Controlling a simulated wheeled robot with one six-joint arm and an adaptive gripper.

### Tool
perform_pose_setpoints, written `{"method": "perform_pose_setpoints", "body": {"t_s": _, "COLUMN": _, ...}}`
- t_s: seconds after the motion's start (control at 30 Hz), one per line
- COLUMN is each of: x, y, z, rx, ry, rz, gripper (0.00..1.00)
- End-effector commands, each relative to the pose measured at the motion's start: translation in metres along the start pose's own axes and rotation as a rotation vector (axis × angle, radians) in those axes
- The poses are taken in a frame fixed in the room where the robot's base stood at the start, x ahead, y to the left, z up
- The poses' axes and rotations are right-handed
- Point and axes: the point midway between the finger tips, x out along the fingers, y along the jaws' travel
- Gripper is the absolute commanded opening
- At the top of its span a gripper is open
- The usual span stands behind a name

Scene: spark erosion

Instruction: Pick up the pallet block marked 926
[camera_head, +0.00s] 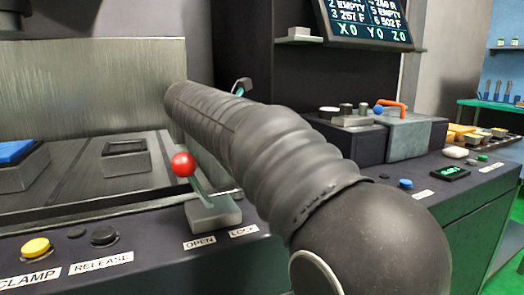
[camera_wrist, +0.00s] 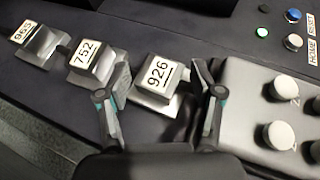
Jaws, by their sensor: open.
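The pallet block marked 926 (camera_wrist: 157,82) is a silvery metal block with a white label on top, on a dark surface in the wrist view. My gripper (camera_wrist: 157,82) is open, with one finger on each side of the block as seen from the wrist. I cannot tell how far above the block the fingertips are, and no contact shows.
Beside block 926 stand block 752 (camera_wrist: 88,58) and block 965 (camera_wrist: 38,42), to its left. Close on the right is a grey panel with round white knobs (camera_wrist: 278,134). Buttons (camera_wrist: 293,41) lie beyond. The head view shows a red-knobbed lever (camera_head: 183,165) beside my arm.

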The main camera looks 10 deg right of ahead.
Motion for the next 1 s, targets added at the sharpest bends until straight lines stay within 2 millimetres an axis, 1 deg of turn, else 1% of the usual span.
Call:
{"method": "perform_pose_setpoints", "body": {"t_s": 0.17, "x": 0.0, "y": 0.0, "z": 0.0, "rx": 0.0, "ry": 0.0, "rz": 0.0, "gripper": 0.66}}
{"method": "perform_pose_setpoints", "body": {"t_s": 0.2, "x": 0.0, "y": 0.0, "z": 0.0, "rx": 0.0, "ry": 0.0, "rz": 0.0, "gripper": 0.61}}
{"method": "perform_pose_setpoints", "body": {"t_s": 0.27, "x": 0.0, "y": 0.0, "z": 0.0, "rx": 0.0, "ry": 0.0, "rz": 0.0, "gripper": 0.46}}
{"method": "perform_pose_setpoints", "body": {"t_s": 0.3, "x": 0.0, "y": 0.0, "z": 0.0, "rx": 0.0, "ry": 0.0, "rz": 0.0, "gripper": 0.36}}
{"method": "perform_pose_setpoints", "body": {"t_s": 0.37, "x": 0.0, "y": 0.0, "z": 0.0, "rx": 0.0, "ry": 0.0, "rz": 0.0, "gripper": 0.21}}
{"method": "perform_pose_setpoints", "body": {"t_s": 0.4, "x": 0.0, "y": 0.0, "z": 0.0, "rx": 0.0, "ry": 0.0, "rz": 0.0, "gripper": 0.11}}
{"method": "perform_pose_setpoints", "body": {"t_s": 0.43, "x": 0.0, "y": 0.0, "z": 0.0, "rx": 0.0, "ry": 0.0, "rz": 0.0, "gripper": 0.03}}
{"method": "perform_pose_setpoints", "body": {"t_s": 0.47, "x": 0.0, "y": 0.0, "z": 0.0, "rx": 0.0, "ry": 0.0, "rz": 0.0, "gripper": 0.0}}
{"method": "perform_pose_setpoints", "body": {"t_s": 0.77, "x": -0.002, "y": 0.0, "z": 0.005, "rx": 0.002, "ry": -0.001, "rz": 0.001, "gripper": 0.0}}
{"method": "perform_pose_setpoints", "body": {"t_s": 0.87, "x": -0.007, "y": 0.0, "z": 0.014, "rx": 0.003, "ry": -0.002, "rz": 0.001, "gripper": 0.0}}
{"method": "perform_pose_setpoints", "body": {"t_s": 0.97, "x": -0.016, "y": 0.0, "z": 0.03, "rx": 0.004, "ry": -0.002, "rz": 0.001, "gripper": 0.0}}
{"method": "perform_pose_setpoints", "body": {"t_s": 1.0, "x": -0.02, "y": 0.0, "z": 0.037, "rx": 0.005, "ry": -0.003, "rz": 0.002, "gripper": 0.0}}
